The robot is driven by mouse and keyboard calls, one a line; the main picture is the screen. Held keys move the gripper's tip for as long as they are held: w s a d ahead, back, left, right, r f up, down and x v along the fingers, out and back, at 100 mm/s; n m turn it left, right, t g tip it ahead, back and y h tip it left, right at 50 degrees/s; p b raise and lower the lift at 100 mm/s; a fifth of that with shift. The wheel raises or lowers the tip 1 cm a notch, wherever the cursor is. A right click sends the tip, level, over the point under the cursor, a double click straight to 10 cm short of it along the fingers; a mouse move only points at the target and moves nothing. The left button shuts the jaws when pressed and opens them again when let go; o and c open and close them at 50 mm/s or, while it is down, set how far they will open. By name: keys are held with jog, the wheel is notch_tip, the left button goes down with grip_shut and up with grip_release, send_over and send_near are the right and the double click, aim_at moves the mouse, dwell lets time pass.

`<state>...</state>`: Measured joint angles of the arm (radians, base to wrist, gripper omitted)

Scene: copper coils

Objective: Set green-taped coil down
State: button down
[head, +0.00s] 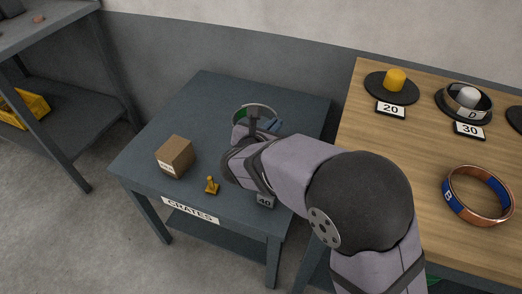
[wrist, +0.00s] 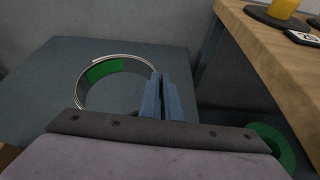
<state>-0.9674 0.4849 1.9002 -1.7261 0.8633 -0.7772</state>
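The green-taped coil (wrist: 85,95) is a silvery ring with a green patch on its inner wall. In the head view it shows partly behind my arm (head: 240,112), over the back middle of the dark table (head: 205,92). My gripper (wrist: 162,95) has its two blue fingers close together at the coil's right wall and seems shut on that wall. In the head view the blue fingers (head: 268,125) are partly hidden by my wrist. The coil's lower edge is hidden, so I cannot tell whether it touches the table.
A cardboard box (head: 175,157), a yellow pawn-like piece (head: 212,186) and a "40" card (head: 265,201) are on the dark table's front. The wooden table (head: 420,150) at right holds a blue-taped copper coil (head: 450,203) and black discs.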

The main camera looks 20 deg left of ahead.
jog(key=shift+f+b, duration=1.1)
jog(key=shift+f, duration=3.65)
jog(key=shift+f, duration=0.1)
jog(key=c, duration=2.2)
grip_release()
jog(key=shift+f, duration=0.1)
jog(key=shift+o, duration=1)
jog(key=shift+s+r, duration=0.2)
jog(key=shift+r, duration=0.05)
jog(key=p+v, duration=0.1)
jog(key=v, duration=1)
jog(key=shift+s+p, duration=0.3)
jog(key=shift+p, duration=0.05)
jog(key=shift+r, duration=0.1)
